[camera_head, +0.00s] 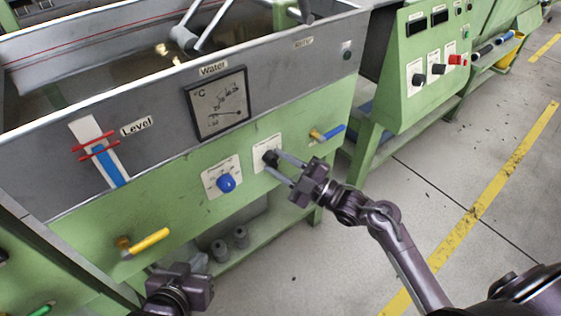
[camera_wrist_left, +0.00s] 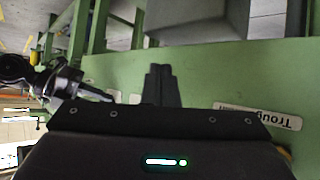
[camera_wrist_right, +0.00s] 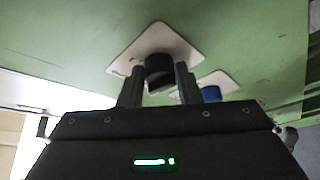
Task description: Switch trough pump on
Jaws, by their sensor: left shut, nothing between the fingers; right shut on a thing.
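A black knob (camera_head: 270,157) sits on a white plate on the green front panel of the trough (camera_head: 150,203). My right gripper (camera_head: 281,170) is shut on this knob, with a finger on each side. In the right wrist view the knob (camera_wrist_right: 158,68) sits between the two fingers (camera_wrist_right: 158,84). My left gripper (camera_head: 182,284) is low in front of the panel, shut and empty; its fingers (camera_wrist_left: 160,84) are together in the left wrist view. An upside-down label reading "Trough" (camera_wrist_left: 262,117), partly cut off, shows there.
A blue knob (camera_head: 227,183) is left of the black knob. A blue-handled valve (camera_head: 330,132) is to its right, and a yellow-handled valve (camera_head: 148,241) is at lower left. A second green cabinet (camera_head: 425,70) stands right. The floor right is clear.

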